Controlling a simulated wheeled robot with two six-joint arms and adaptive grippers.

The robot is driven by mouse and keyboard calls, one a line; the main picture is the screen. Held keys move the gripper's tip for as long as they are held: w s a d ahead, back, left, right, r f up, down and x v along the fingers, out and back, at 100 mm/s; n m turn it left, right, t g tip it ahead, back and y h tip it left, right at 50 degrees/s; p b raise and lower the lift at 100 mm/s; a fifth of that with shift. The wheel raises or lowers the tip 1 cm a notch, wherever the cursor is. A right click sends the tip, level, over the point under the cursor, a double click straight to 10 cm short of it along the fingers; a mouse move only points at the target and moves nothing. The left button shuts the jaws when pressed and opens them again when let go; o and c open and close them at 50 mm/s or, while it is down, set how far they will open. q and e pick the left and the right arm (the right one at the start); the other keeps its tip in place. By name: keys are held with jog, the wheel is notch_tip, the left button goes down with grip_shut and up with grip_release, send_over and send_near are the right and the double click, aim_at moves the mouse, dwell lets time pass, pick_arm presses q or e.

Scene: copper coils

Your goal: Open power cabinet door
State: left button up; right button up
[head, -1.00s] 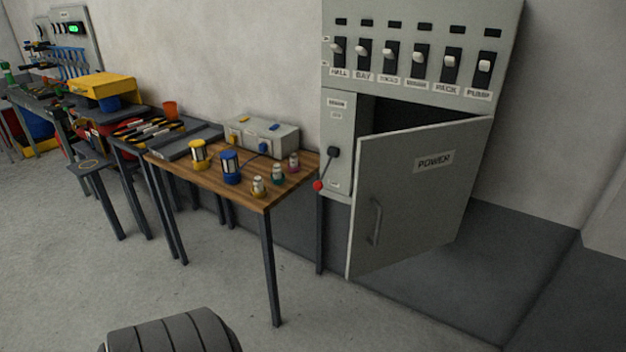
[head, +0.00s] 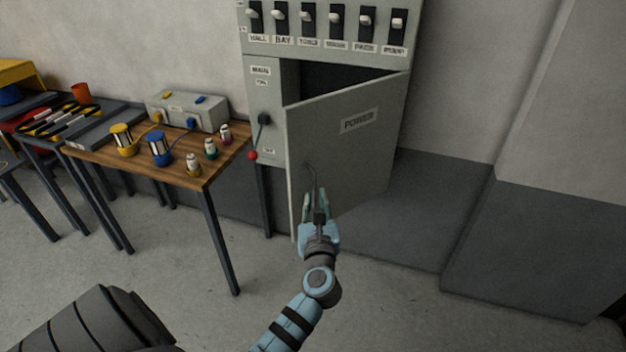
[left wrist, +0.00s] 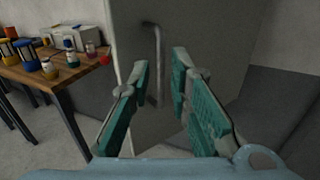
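The grey power cabinet door (head: 350,140), labelled POWER, stands partly open, with a dark gap along its top. It is hinged at its right side, and its free left edge stands out from the cabinet. The door handle (left wrist: 158,65) is a vertical bar near that edge; in the head view it is partly hidden by my gripper. My left gripper (head: 319,205) is in front of the door, just below the handle. In the left wrist view its two teal fingers (left wrist: 160,95) are spread apart, with the handle beyond and between them. My right gripper does not show.
A wooden table (head: 185,172) with coils, small bottles and a grey box (head: 188,110) stands left of the cabinet. A lever with a red knob (head: 253,155) sticks out beside the door. Switches (head: 308,20) line the panel above. The floor in front is clear.

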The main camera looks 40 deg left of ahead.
aim_at(314, 181)
pick_arm(q)
jog(key=b+x, duration=0.1)
jog(key=x, duration=0.7)
jog(key=shift+f, duration=0.15)
jog(key=shift+w+a, duration=0.25)
jog(key=shift+w, duration=0.1)
jog(key=shift+c, duration=0.6)
grip_shut()
jog(key=shift+a, duration=0.1)
